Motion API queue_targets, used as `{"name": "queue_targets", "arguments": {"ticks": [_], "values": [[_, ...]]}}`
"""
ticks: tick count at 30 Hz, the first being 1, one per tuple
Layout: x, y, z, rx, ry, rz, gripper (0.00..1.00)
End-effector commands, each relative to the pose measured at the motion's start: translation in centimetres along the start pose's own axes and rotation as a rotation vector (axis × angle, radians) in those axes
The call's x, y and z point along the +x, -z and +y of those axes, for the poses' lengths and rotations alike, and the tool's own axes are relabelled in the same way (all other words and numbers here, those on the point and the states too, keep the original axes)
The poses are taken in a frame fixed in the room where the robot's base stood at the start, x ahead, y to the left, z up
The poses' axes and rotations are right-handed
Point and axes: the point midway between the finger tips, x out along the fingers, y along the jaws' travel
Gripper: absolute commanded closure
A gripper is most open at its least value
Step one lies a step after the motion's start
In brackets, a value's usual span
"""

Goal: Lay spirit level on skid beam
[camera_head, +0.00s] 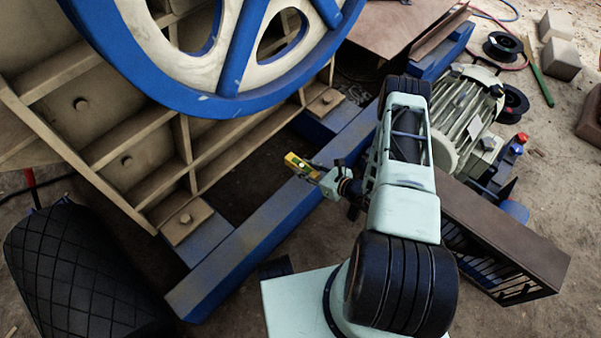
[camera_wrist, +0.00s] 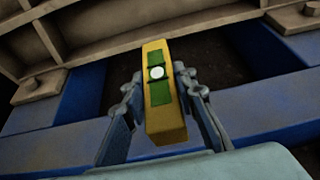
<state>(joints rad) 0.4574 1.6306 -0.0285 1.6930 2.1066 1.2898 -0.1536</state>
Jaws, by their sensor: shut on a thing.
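The spirit level (camera_wrist: 162,92) is a short yellow bar with green patches and a round white vial in the middle. My gripper (camera_wrist: 157,88) is shut on it, one finger on each side, in the wrist view. In the head view the yellow level (camera_head: 300,165) sticks out from my gripper (camera_head: 319,172). The blue skid beam (camera_head: 262,232) runs diagonally along the crusher's near side. In the wrist view the beam (camera_wrist: 262,118) crosses behind and below the level. The level appears held above the beam's far side; the exact gap cannot be told.
The ribbed tan crusher body (camera_head: 120,150) and its blue-rimmed flywheel (camera_head: 215,50) stand just beyond the beam. A grey motor (camera_head: 465,110) and a brown grated box (camera_head: 500,240) are on the right. A black padded object (camera_head: 75,275) is at lower left.

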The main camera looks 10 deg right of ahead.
Motion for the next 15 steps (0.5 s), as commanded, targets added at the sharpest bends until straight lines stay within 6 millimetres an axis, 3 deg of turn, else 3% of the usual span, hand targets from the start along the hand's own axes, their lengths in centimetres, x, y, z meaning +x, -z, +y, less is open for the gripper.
{"name": "queue_targets", "arguments": {"ticks": [15], "values": [[1.4, 3.6, 0.1, -0.001, -0.001, 0.0, 1.0]]}}
